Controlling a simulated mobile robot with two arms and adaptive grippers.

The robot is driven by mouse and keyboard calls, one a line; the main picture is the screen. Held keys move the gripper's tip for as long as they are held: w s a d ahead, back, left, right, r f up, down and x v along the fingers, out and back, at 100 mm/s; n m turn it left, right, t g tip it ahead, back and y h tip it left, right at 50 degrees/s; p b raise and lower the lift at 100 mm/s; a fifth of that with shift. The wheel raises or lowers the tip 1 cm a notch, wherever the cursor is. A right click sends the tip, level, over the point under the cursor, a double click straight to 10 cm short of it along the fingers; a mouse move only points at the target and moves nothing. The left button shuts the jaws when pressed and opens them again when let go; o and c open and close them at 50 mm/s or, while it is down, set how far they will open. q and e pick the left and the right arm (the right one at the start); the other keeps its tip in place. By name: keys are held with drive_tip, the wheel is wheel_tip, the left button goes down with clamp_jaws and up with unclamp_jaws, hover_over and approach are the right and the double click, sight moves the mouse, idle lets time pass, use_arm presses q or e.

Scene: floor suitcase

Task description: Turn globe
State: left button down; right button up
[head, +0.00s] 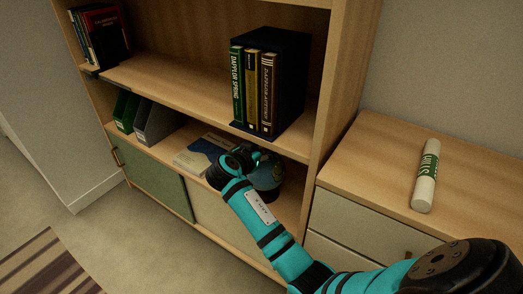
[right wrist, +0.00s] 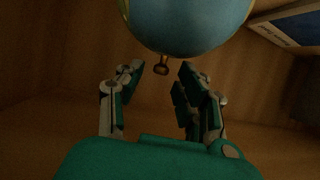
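The globe (right wrist: 188,22) fills the top of the right wrist view, blue with a tan patch at its left edge. A small brass-coloured knob shows at its lower edge. In the head view the globe (head: 268,175) is a dark teal ball on the lower shelf, partly hidden by my right arm. My right gripper (right wrist: 161,72) is open, its two fingers apart just below the globe in the wrist view, with nothing between them but the knob's outline. I cannot tell whether a finger touches the globe. In the head view the right gripper (head: 240,160) reaches into the shelf. My left gripper is not in view.
A flat book (head: 198,154) lies on the lower shelf left of the globe. Upright books with a dark box (head: 285,70) stand on the shelf above. Magazine files (head: 155,122) stand further left. A rolled white tube (head: 426,175) lies on the right cabinet.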

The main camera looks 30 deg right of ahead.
drive_tip(key=shift+a, duration=0.1)
drive_tip(key=v, duration=1.2)
